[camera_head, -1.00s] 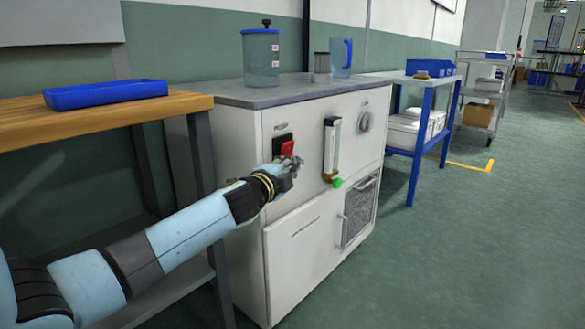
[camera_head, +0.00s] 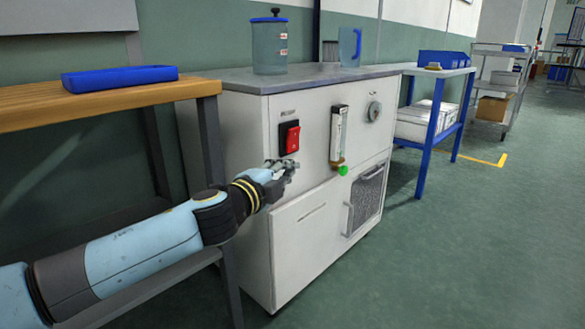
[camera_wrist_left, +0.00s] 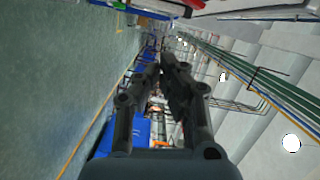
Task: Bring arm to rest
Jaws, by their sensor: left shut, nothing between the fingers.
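My left gripper (camera_head: 285,168) is shut and empty in the head view, in front of the white cabinet's (camera_head: 300,230) front face. It is just below and a little left of the red rocker switch (camera_head: 292,138). I cannot tell whether it touches the cabinet. My left arm comes in from the lower left. In the left wrist view the two dark fingers (camera_wrist_left: 165,75) come together at their tips with nothing between them. My right gripper is not in view.
A wooden bench (camera_head: 135,99) with a blue tray (camera_head: 120,78) stands at left, above part of my arm. A clear lidded container (camera_head: 269,45) and a jug (camera_head: 349,47) stand on the cabinet. A blue-framed table (camera_head: 432,150) stands beyond. The floor at right is clear.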

